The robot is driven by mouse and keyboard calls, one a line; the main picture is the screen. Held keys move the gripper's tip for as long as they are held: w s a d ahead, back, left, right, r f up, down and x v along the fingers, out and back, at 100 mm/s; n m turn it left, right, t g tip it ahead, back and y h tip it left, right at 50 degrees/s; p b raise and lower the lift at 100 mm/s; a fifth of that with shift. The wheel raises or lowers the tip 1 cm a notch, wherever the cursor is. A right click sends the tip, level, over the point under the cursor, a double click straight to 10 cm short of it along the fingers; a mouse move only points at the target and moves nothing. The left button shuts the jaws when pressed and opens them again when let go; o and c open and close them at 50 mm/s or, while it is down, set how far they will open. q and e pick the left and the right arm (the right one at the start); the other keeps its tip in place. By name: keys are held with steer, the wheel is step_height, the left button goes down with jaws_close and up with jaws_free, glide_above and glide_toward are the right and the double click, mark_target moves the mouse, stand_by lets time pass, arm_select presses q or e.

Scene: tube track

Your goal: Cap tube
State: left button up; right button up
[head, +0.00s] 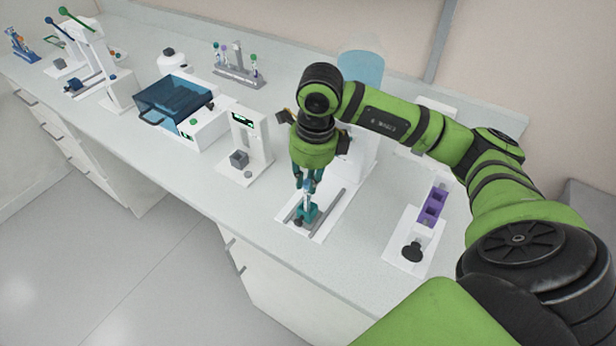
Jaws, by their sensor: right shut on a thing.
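My right gripper (308,184) points straight down over a teal holder (307,214) on a white base plate with grey rails. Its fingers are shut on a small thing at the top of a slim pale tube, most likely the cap. The fingers hide most of it, so I cannot tell whether the cap is seated on the tube. The tube looks upright between the fingers and the holder. My left gripper is not in view.
A white device with a grey block (239,159) stands left of the holder. A purple rack (433,206) on a white stand is to the right. A blue-lidded box (174,101) and a grey tube rack (238,70) are farther left. Clear counter lies in front.

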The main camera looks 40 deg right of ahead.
steer(key=shift+f+b, duration=0.1)
steer(key=shift+b, duration=0.45)
stand_by(1.0)
steer(key=shift+f+b, duration=0.3)
steer(key=shift+c, duration=0.2)
steer(key=o, duration=0.8)
step_height(320, 180, up, 12)
steer(key=s, duration=0.1)
steer(key=shift+d, duration=0.3)
stand_by(0.3)
steer(key=shift+f, duration=0.1)
stand_by(0.7)
